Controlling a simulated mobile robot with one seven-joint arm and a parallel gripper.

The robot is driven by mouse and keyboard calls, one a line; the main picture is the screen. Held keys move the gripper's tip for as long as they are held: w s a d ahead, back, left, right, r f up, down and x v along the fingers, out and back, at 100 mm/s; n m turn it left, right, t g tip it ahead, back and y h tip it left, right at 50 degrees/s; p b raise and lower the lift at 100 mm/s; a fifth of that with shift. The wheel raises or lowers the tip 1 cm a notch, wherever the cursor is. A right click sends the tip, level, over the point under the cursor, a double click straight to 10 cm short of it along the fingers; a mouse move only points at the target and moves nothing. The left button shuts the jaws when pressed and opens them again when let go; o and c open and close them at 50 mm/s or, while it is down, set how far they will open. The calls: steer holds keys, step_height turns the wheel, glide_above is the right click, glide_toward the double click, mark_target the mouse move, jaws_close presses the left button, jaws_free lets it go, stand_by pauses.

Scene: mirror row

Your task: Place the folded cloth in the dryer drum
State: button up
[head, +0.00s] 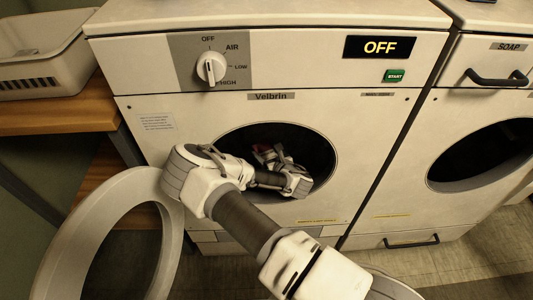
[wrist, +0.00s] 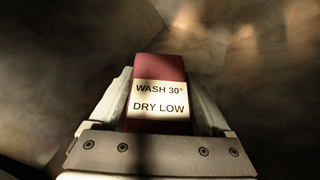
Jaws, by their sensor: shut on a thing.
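The dryer drum (head: 312,150) shows as a dark round opening in the front of the white left-hand machine. My arm reaches across the front into this opening. My gripper (head: 268,156) is inside it, small and partly shadowed. In the wrist view my gripper (wrist: 160,95) is shut on the folded cloth (wrist: 158,67), a dark red block between the two fingers. Its pale label reads "WASH 30° DRY LOW". Blurred grey-brown drum walls surround the cloth. Whether the cloth touches the drum wall is unclear.
The round dryer door (head: 60,245) hangs open at the lower left. The knob (head: 211,67) is above the opening; the display (head: 380,47) reads OFF, with a green START button (head: 395,76) below. A white basket (head: 45,60) sits on a wooden shelf (head: 60,112) at left. Another machine (head: 470,110) stands right.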

steer(key=shift+f, duration=0.25)
steer(key=o, duration=1.2)
steer(key=shift+r, duration=0.1)
steer(key=shift+r, duration=0.2)
steer(key=shift+s+d+r, duration=0.15)
steer(key=shift+s, duration=0.15)
steer(key=p+v, duration=0.4)
steer(key=v, duration=0.6)
steer(key=shift+s+r, duration=0.2)
steer(key=shift+s, duration=0.05)
steer(key=shift+s+d, duration=0.15)
steer(key=shift+s, duration=0.15)
